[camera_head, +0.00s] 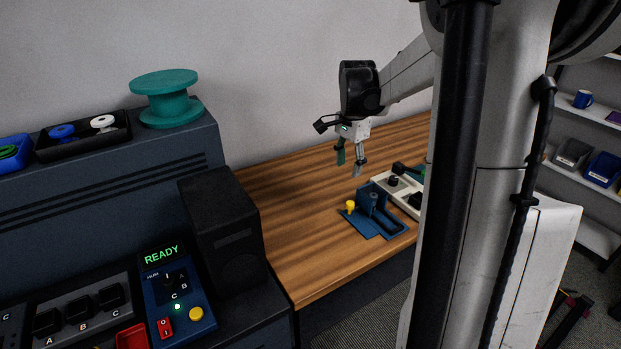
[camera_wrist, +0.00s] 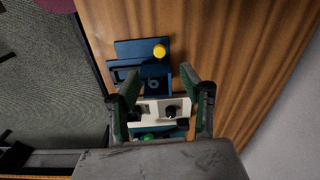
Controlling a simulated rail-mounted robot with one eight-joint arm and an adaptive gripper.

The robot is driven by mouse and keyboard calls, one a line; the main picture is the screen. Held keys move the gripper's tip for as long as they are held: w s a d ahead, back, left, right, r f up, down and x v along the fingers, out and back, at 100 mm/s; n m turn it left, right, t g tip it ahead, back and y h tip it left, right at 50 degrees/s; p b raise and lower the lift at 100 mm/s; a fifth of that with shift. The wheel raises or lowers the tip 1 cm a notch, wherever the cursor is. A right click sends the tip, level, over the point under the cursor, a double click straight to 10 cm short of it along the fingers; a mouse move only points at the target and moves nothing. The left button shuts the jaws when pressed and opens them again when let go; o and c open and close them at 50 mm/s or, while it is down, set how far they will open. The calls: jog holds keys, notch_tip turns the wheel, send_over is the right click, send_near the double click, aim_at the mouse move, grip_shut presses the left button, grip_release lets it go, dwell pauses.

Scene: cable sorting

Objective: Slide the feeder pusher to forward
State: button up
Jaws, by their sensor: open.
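The blue feeder fixture (camera_head: 365,222) lies on the wooden table in the head view, with an upright blue block and a yellow knob (camera_head: 350,206) at its left side. I take the yellow knob to be the pusher's handle. In the wrist view the fixture (camera_wrist: 128,48) is ahead of the fingers, and the yellow knob (camera_wrist: 159,51) is at its right edge. My gripper (camera_head: 348,167) hangs above the table, over and behind the fixture. Its two green-padded fingers (camera_wrist: 160,76) are apart with nothing held between them. It does not touch the knob.
A cream panel (camera_head: 383,184) with dark knobs sits beside the fixture, partly hidden by my arm column. The wooden table (camera_head: 290,205) is clear to the left. A control console with a READY display (camera_head: 161,255) and a black box (camera_head: 222,230) stand at left.

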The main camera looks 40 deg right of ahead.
aim_at(351, 203)
jog(key=shift+m, duration=0.5)
jog(key=f, duration=0.5)
jog(key=d+f, duration=0.1)
jog(key=f, duration=0.3)
jog(key=d+f, duration=0.1)
jog(key=f, duration=0.4)
jog(key=shift+d+f, duration=0.15)
jog(key=shift+f, duration=0.15)
grip_shut()
